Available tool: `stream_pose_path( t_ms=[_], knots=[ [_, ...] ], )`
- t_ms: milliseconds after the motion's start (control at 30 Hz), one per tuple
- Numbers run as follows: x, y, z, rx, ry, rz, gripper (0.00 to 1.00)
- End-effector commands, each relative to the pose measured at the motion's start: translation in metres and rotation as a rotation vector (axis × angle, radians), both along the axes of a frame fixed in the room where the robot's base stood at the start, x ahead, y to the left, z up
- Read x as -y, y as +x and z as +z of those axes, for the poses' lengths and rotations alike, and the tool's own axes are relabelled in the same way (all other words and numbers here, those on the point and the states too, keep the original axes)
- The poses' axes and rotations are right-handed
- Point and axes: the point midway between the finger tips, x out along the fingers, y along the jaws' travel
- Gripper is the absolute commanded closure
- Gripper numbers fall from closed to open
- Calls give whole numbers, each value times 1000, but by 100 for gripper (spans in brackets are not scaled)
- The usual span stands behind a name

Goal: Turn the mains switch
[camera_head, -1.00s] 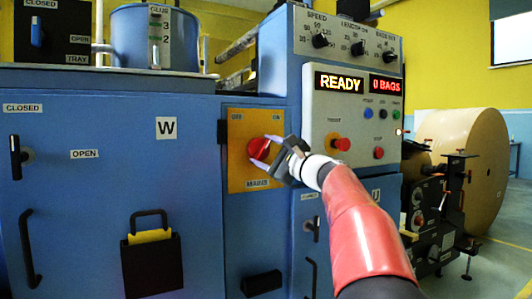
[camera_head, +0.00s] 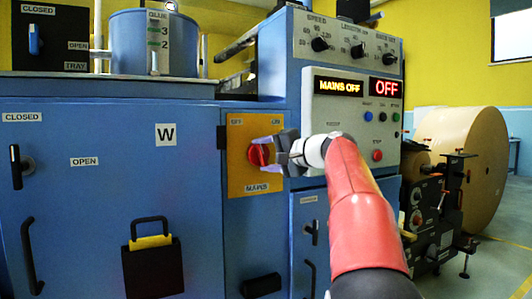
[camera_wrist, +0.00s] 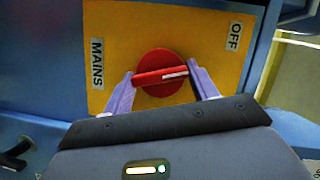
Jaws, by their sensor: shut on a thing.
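The mains switch is a red rotary knob (camera_head: 258,154) on a yellow plate (camera_head: 238,182) lettered OFF, ON and MAINS. In the wrist view the red knob (camera_wrist: 161,73) sits between the two pale purple fingers of my gripper (camera_wrist: 163,85), which is shut on it. A white line on the knob's bar points toward the finger on the OFF side of the picture. In the head view my gripper (camera_head: 267,154) reaches the knob from the right. The display (camera_head: 340,87) reads MAINS OFF, and the one beside it reads OFF.
A control panel with dials (camera_head: 345,45) and coloured buttons (camera_head: 377,155) rises right of the plate, partly behind my arm. A blue door with a black handle (camera_head: 30,255) and a padlock-shaped black item (camera_head: 152,268) is at left. A large kraft roll (camera_head: 470,165) stands at right.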

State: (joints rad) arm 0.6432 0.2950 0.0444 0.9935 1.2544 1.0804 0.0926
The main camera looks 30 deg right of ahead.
Motion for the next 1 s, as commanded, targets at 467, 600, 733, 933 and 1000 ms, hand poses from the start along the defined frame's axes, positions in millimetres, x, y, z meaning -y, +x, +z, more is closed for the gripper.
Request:
stream_pose_path(
  t_ms=[467, 600, 733, 933, 1000],
  knots=[
    [-2, 0, 1, 9, -363, 3, 65],
    [-2, 0, 1, 10, -421, 3, 65],
    [-1, 0, 0, 11, -454, 3, 65],
    [-1, 0, 0, 12, -478, 3, 65],
    [-1, 0, 0, 11, -479, 2, 64]
  ],
)
